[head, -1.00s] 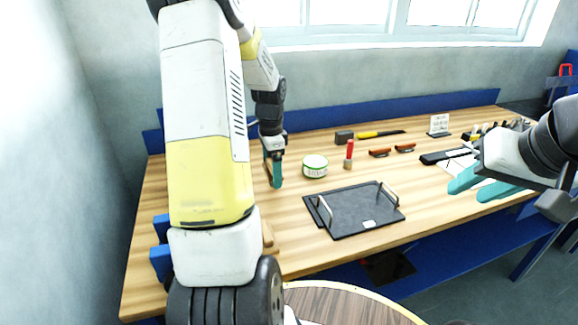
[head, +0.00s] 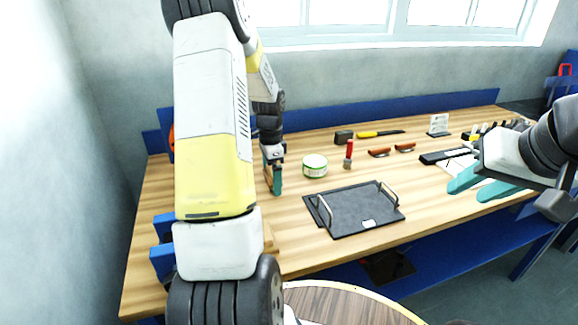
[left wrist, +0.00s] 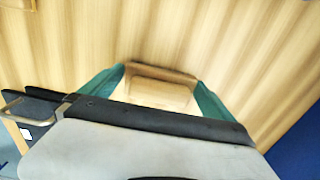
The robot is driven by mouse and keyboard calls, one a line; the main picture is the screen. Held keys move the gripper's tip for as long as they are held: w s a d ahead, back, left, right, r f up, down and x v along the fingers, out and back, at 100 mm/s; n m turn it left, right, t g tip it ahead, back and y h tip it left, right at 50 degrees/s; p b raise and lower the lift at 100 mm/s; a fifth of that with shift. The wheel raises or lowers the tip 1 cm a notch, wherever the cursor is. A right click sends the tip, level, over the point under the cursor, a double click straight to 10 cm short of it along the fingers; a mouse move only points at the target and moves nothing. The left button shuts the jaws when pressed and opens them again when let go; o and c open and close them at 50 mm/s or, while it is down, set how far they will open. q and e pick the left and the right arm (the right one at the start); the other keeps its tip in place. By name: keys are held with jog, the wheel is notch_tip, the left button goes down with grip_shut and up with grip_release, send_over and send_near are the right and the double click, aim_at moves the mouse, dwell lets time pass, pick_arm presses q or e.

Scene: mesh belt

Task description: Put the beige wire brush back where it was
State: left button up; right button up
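My left gripper (head: 273,180) is over the left part of the workbench, left of the round green-and-white tin. In the left wrist view its green fingers (left wrist: 162,84) stand on either side of a beige wooden block, which I take to be the beige wire brush (left wrist: 158,92). The block fills the space between the fingertips and looks clamped. Its bristles are not visible, and I cannot tell whether it touches the bench top. My right gripper (head: 482,186) is open and empty above the right part of the bench.
The workbench (head: 300,240) holds a black tray (head: 335,226) with handles, the tin (head: 315,165), a red-handled brush (head: 349,152), a hammer (head: 375,134) and two brown-handled items (head: 392,150). A blue board runs along the back. Bare wood surrounds my left gripper.

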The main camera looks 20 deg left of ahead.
pick_arm(q)
notch_tip(320, 180, up, 12)
jog(key=shift+r, duration=0.2)
jog(key=s+d+r+n+t, duration=0.2)
jog(key=s+d+r+n, duration=0.1)
jog(key=s, duration=0.4)
jog(key=s+d+r+n+t+h, duration=0.1)
jog(key=s+d+r+n+t, duration=0.1)
jog(key=s+d+r, duration=0.3)
jog(key=s+d+r+n+t+h, duration=0.1)
jog(key=s+d+r+n, duration=0.3)
jog(key=s+d, duration=0.4)
jog(key=s+t, duration=0.1)
jog(key=s, duration=0.2)
jog(key=shift+n, duration=0.4)
